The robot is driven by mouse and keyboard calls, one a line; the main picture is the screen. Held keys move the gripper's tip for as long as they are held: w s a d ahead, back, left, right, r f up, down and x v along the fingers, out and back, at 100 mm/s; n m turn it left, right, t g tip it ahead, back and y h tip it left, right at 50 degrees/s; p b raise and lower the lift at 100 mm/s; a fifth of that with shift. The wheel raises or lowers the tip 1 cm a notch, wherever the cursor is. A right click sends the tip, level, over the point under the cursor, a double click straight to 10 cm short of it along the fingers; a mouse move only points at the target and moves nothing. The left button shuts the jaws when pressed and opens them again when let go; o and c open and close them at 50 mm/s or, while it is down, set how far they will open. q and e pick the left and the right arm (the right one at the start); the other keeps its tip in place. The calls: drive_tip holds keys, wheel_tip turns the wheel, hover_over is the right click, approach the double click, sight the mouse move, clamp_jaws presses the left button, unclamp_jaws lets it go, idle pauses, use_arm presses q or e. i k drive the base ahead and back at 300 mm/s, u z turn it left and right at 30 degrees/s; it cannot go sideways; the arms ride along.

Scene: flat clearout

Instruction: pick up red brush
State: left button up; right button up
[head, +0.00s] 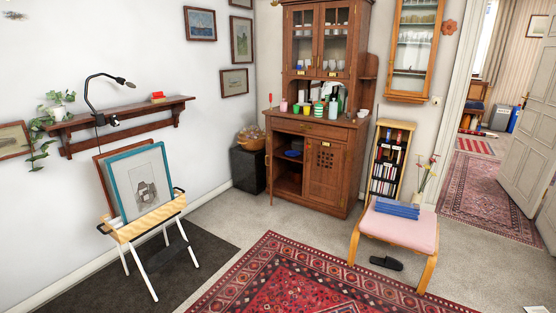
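A thin upright red item (270,101) stands at the left end of the counter of the wooden cabinet (323,131). It may be the red brush, but it is too small to tell. A small red object (157,97) lies on the wall shelf (125,117) at the left; its shape does not look clearly like a brush. Neither of my grippers is in view.
Cups and bottles (318,109) crowd the counter. A pink-seated stool (400,231) with blue books (397,208) stands right of the cabinet, a dark slipper (386,263) beneath. A picture rack (146,212) stands at left. The red rug (310,285) is mostly clear.

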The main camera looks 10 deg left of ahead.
sight(158, 96)
drive_tip(key=z, duration=0.1)
drive_tip(key=i, duration=2.5)
drive_tip(key=u, duration=0.7)
drive_tip(key=i, duration=2.6)
drive_tip(key=u, duration=0.7)
